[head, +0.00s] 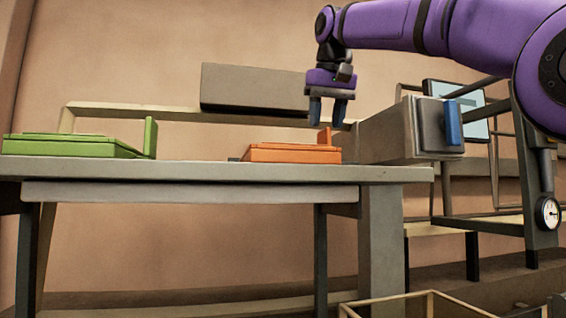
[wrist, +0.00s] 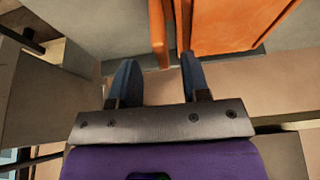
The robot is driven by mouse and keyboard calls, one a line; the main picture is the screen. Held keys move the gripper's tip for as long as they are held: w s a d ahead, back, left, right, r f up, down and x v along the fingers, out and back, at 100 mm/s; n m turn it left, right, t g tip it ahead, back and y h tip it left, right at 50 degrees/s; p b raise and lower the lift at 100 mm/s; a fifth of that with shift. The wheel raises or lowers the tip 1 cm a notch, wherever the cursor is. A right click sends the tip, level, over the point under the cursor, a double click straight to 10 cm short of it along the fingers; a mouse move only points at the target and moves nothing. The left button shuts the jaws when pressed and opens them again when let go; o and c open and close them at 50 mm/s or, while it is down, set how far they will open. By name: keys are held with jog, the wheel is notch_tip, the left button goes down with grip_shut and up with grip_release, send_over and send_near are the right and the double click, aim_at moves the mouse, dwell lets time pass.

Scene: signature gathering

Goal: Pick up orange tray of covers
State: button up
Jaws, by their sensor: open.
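The orange tray of covers (head: 292,155) lies flat on the grey table near its right end, with a short upright piece (head: 325,137) at its right side. My gripper (head: 328,112) is open and empty, pointing down just above that upright piece. In the wrist view the tray (wrist: 228,25) fills the upper right, and the upright orange edge (wrist: 158,35) shows in the gap between the two blue fingertips of my gripper (wrist: 157,60). I see no contact, and the exact height gap cannot be told.
A similar green tray (head: 75,146) lies at the left of the grey table (head: 200,172). A grey box (head: 255,92) is behind the orange tray. A grey block with a blue part (head: 437,127) stands close on the right. An open wooden frame (head: 430,297) is low in front.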

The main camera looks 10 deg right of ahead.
aim_at(323, 139)
jog(key=x, duration=0.5)
jog(key=shift+a, duration=0.1)
grip_shut()
